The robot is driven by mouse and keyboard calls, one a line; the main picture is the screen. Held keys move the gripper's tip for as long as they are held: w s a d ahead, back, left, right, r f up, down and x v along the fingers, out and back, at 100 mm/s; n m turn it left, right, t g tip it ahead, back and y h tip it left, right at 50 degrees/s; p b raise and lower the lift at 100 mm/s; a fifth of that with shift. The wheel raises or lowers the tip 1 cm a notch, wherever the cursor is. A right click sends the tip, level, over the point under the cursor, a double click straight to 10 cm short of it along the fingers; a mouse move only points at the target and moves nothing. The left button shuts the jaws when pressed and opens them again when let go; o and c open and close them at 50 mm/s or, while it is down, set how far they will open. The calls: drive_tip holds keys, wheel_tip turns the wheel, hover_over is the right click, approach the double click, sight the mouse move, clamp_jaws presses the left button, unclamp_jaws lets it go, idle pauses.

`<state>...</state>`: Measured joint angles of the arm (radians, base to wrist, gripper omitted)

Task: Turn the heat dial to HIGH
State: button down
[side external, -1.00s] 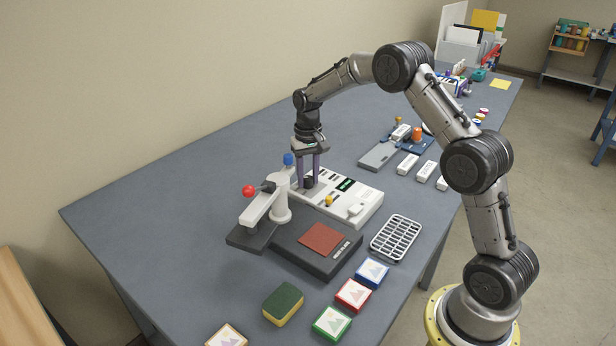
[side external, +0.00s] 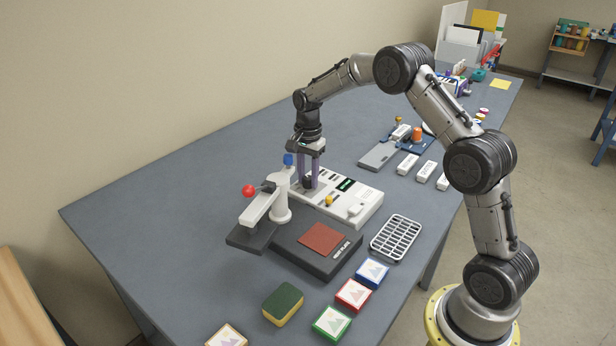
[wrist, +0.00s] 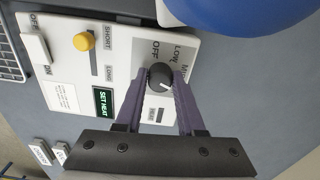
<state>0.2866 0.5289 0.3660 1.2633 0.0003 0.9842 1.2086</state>
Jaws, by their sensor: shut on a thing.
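The heat dial (wrist: 159,76) is a small round black knob on the white control panel (wrist: 62,58). My gripper (wrist: 159,84) is shut on it, with one purple finger on each side. The labels OFF, LOW and part of a word starting with M show above and right of the dial; HIGH is not visible. A pale mark shows on the dial toward its lower right. In the side view my gripper (side external: 309,186) reaches straight down at the panel (side external: 365,205), and the dial (side external: 308,183) is partly hidden between the fingers. A green SET HEAT display (wrist: 104,102) is lit.
A blue ball knob (wrist: 240,10) is close to the dial. The press post (side external: 281,200) and its red-ball lever (side external: 249,191) stand just left of my gripper. A yellow slider (wrist: 84,41), the dark heat plate base (side external: 318,262) and a wire rack (side external: 396,238) are nearby.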

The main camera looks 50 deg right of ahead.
sight(307, 178)
drive_tip(key=shift+r+m, duration=0.1)
drive_tip(key=shift+m, duration=1.7)
drive_tip(key=c, duration=0.5)
unclamp_jaws()
wheel_tip(307, 178, up, 14)
drive_tip(key=shift+f, duration=0.15)
drive_tip(key=shift+a, duration=0.1)
